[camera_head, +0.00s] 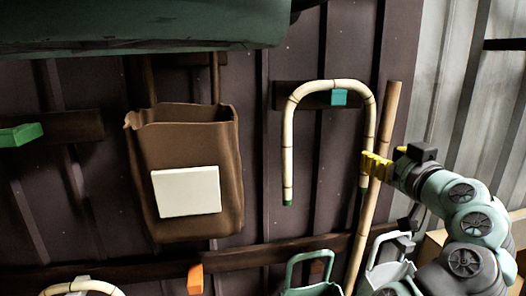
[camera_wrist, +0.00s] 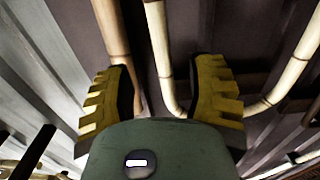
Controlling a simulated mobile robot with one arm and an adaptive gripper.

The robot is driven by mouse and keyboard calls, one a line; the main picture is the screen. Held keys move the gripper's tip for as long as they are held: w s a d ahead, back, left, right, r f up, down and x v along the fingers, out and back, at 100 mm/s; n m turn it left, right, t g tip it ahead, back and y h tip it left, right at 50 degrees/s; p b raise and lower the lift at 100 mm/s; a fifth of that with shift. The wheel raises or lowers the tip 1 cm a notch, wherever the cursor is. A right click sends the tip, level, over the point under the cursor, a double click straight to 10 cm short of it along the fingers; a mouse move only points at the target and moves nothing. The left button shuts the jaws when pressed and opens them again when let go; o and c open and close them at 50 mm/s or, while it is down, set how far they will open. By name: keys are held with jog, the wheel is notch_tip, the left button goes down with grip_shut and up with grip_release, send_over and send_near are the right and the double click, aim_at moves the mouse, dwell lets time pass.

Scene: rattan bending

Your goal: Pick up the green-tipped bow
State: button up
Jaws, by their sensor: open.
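The green-tipped bow (camera_head: 289,140) is a cream, jointed cane bent into an upside-down U. It hangs over a teal peg (camera_head: 339,97) on the wall, with a green tip at each lower end. My gripper (camera_head: 376,166) has yellow, ridged fingers and is at the bow's right leg, just above its tip. In the wrist view the fingers of my gripper (camera_wrist: 163,95) are spread apart. Contact with the bow cannot be told. The tips are hidden in the wrist view.
The straight tan pole (camera_head: 391,110) stands close beside the bow's right leg. A brown bag (camera_head: 190,130) with a white label hangs left. An orange peg (camera_head: 195,279) and pale green baskets (camera_head: 312,289) are below. A dark green shape (camera_head: 140,28) covers the upper left.

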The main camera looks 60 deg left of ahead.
aim_at(370, 149)
jog(key=shift+w+a+r+p, duration=0.2)
jog(key=shift+a+p, duration=0.3)
jog(key=shift+p, duration=0.3)
jog(key=shift+w+a+r+p, duration=0.1)
jog(key=shift+a+r+p, duration=0.05)
jog(key=shift+a+p, duration=0.55)
jog(key=shift+w+a+r+p, duration=0.1)
jog(key=shift+a+r+p, duration=0.2)
jog(key=shift+p, duration=0.6)
jog(key=shift+w+a+f+p, duration=0.25)
jog(key=shift+a+p, duration=0.1)
jog(key=shift+a, duration=0.2)
jog(key=shift+w+a+f+p, duration=0.25)
jog(key=shift+a+p, duration=0.1)
jog(key=shift+a, duration=0.15)
jog(key=shift+o, duration=0.2)
jog(key=shift+r, duration=0.1)
grip_shut()
